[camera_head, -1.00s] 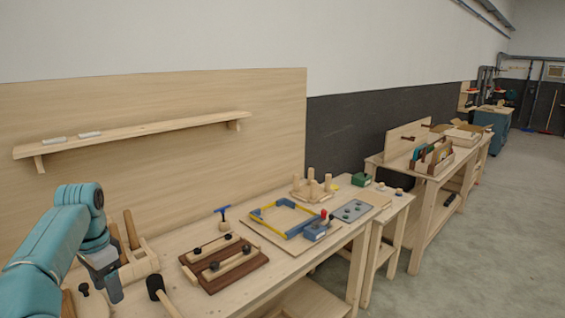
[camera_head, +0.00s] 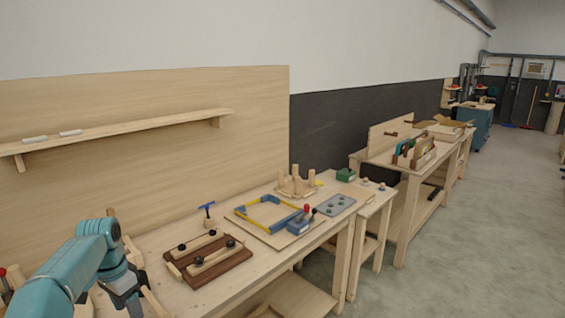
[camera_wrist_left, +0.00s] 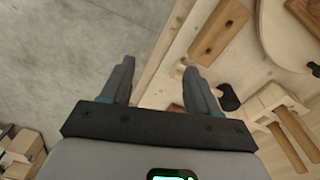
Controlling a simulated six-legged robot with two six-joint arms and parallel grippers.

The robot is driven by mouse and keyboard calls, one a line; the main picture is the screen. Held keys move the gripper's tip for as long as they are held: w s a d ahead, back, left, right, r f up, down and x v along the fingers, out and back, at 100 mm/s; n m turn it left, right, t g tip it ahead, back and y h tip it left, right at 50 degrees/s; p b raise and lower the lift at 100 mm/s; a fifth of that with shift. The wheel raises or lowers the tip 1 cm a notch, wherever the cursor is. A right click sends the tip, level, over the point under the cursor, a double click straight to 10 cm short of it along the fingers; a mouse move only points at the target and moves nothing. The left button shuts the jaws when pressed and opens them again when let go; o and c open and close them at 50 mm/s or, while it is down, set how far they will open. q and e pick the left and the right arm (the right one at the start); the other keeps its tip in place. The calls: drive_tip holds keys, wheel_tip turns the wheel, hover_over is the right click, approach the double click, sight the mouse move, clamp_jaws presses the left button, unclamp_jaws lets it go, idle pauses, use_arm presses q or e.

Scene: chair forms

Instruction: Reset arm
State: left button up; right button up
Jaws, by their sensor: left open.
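My left arm comes in from the left in the head view, teal and bent downward. Its gripper (camera_head: 128,303) hangs low at the near left end of the wooden workbench (camera_head: 195,298), partly cut off by the bottom edge. In the left wrist view the two grey fingers of my left gripper (camera_wrist_left: 157,85) stand apart with nothing between them. They point across the workbench edge, with grey floor to the left and the bench top to the right. My right gripper is not in view.
On the bench are a dark board with wooden bars (camera_head: 208,258), a blue and yellow frame (camera_head: 268,216) and a peg stand (camera_head: 297,185). A wall shelf (camera_head: 120,128) is behind. Free floor (camera_head: 480,230) lies to the right.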

use_arm(q)
drive_tip(key=w+d+f+h+b, duration=0.1)
drive_tip(key=d+f, duration=0.7)
drive_tip(key=f, duration=0.6)
drive_tip(key=s+d+f+n+h+b, duration=0.1)
drive_tip(key=s+d+f, duration=0.3)
drive_tip(key=d+f, duration=0.25)
drive_tip(key=s+d+f+n+h+b, duration=0.1)
drive_tip(key=s+d+f+n, duration=0.1)
drive_tip(key=s+d+f, duration=0.35)
drive_tip(key=s+d+f+n+b, duration=0.1)
drive_tip(key=s+d+f, duration=0.3)
drive_tip(key=s, duration=0.5)
drive_tip(key=s+d+f+n+b, duration=0.1)
drive_tip(key=s+d+f, duration=0.3)
drive_tip(key=s, duration=0.6)
drive_tip(key=shift+d+f+n+h, duration=0.3)
drive_tip(key=shift+d+n, duration=0.35)
drive_tip(key=shift+n, duration=0.25)
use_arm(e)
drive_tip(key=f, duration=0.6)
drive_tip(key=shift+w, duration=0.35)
use_arm(q)
drive_tip(key=shift+s, duration=0.1)
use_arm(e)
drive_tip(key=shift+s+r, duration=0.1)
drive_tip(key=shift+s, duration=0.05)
use_arm(q)
drive_tip(key=c, duration=0.3)
